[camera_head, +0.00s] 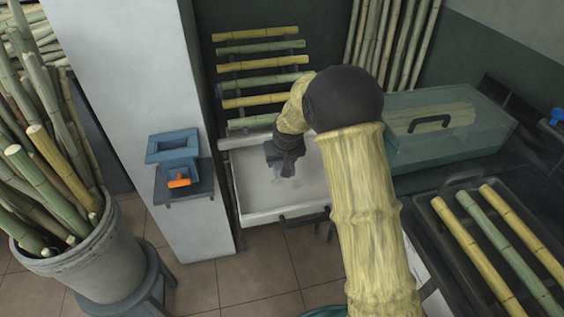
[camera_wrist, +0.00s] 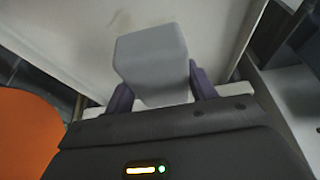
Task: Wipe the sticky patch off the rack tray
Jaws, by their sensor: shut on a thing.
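The white rack tray (camera_head: 252,205) sits below the cane rack in the head view, and its pale surface also fills the upper part of the wrist view (camera_wrist: 70,40). My gripper (camera_head: 284,168) is over the tray, pointing down. In the wrist view my gripper's (camera_wrist: 162,90) dark purple fingers are shut on a grey block (camera_wrist: 150,55), one finger on each side. The block is over the tray; I cannot tell if it touches the surface. A faint brownish mark (camera_wrist: 122,20) shows on the tray beyond the block. The arm hides the tray's right part.
The rack (camera_head: 262,65) with several canes rises behind the tray. A blue box with an orange piece (camera_head: 180,181) sits on a small wall shelf at left. A bucket of canes (camera_head: 95,265) stands further left. A lidded teal box (camera_head: 445,150) and a cane tray (camera_head: 425,215) are at right.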

